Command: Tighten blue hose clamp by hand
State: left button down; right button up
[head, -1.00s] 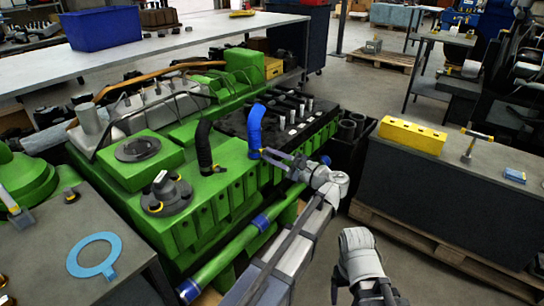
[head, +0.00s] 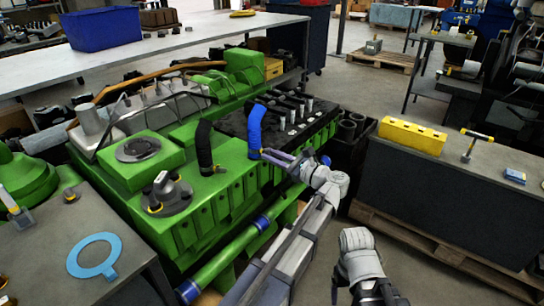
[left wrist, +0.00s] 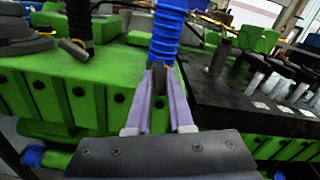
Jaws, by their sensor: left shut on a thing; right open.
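The blue hose (head: 255,130) rises from the green engine block (head: 225,195), and its lower end also shows in the left wrist view (left wrist: 167,32). My left gripper (head: 268,154) reaches it from the right at its base. In the left wrist view my fingers (left wrist: 159,70) are closed at the foot of the hose, where the clamp sits. The fingertips largely hide the blue hose clamp. My right gripper (head: 343,285) is low in the head view, apart from the engine, with its fingers hardly visible.
A black hose (head: 204,148) with a yellow-marked clamp stands left of the blue one. A black cover with several metal studs (head: 290,115) lies to the right. A bench with a yellow block (head: 411,136) stands at right. A blue ring (head: 94,256) lies on the left table.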

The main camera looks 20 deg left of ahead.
pick_arm(q)
jog(key=shift+d, duration=0.1)
jog(key=c, duration=0.8)
grip_release()
